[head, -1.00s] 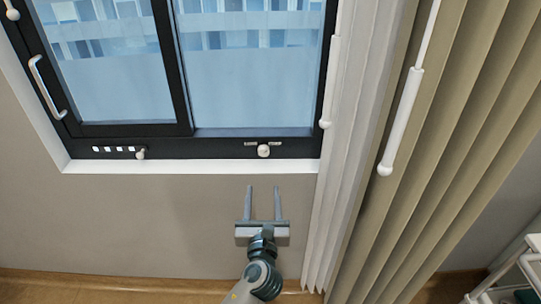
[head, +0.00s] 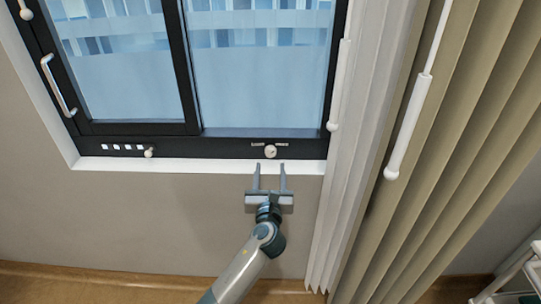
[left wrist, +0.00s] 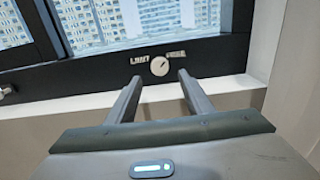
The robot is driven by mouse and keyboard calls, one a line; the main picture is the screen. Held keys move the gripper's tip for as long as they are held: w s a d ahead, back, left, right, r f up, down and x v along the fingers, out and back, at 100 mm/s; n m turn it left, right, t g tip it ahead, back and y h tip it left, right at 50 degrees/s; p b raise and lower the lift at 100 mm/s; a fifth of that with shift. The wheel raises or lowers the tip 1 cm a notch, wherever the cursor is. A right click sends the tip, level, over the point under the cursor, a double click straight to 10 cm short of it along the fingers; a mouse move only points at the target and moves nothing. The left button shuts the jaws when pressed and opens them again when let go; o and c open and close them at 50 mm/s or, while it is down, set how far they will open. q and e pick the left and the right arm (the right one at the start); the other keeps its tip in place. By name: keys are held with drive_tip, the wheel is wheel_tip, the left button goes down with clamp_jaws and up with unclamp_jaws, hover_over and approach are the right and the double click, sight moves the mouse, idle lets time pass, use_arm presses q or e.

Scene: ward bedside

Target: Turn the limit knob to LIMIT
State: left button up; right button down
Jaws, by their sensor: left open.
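The limit knob (head: 270,151) is a small round pale knob on the dark lower rail of the window frame, at the right in the head view. In the left wrist view the knob (left wrist: 160,67) sits between a label reading LIMIT on its left and one that looks like FREE on its right. Its dark pointer mark leans toward the upper right, on the FREE side. My left gripper (head: 270,170) is open and empty just below and in front of the knob. Its fingers (left wrist: 158,82) point at the knob from either side, apart from it. My right gripper is not in view.
A second small knob (head: 149,152) with several white marks sits on the rail to the left. A white sill (head: 200,165) runs under the frame. A white curtain (head: 335,200) and beige curtain (head: 440,180) hang close on the right. The wall left of my arm is clear.

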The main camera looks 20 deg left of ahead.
sight(271, 155)
use_arm(q)
drive_tip(key=x, duration=0.7)
drive_tip(key=shift+w, duration=0.2)
drive_tip(key=shift+c, duration=0.6)
drive_tip(key=c, duration=0.9)
